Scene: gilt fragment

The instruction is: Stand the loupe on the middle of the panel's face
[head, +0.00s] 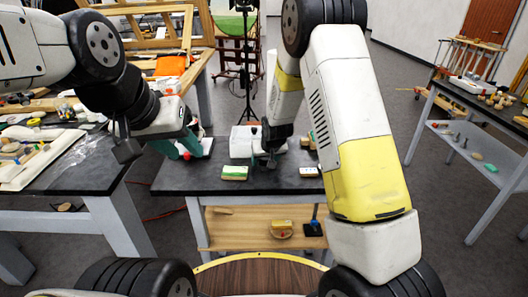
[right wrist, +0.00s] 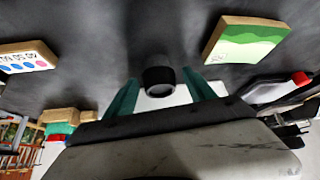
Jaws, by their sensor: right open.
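A short black cylinder with a glassy end, which looks like the loupe (right wrist: 158,76), stands out between my right fingers in the right wrist view. My right gripper (right wrist: 160,100) is open, a teal finger on each side of it; I cannot tell whether they touch it. In the head view my right gripper (head: 270,160) is low over the dark table, its fingers hard to make out. A green-and-white block (head: 234,173) lies beside it, also in the right wrist view (right wrist: 243,40). I cannot tell which piece is the panel. My left gripper (head: 182,148) has teal fingers apart, over the table's left part.
A white box-like thing (head: 244,142) is behind the green-and-white block. A block with coloured dots (right wrist: 25,57) lies on the other side of my right gripper. The dark table (head: 275,182) has bare room along its front edge. A cluttered bench (head: 70,170) stands left.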

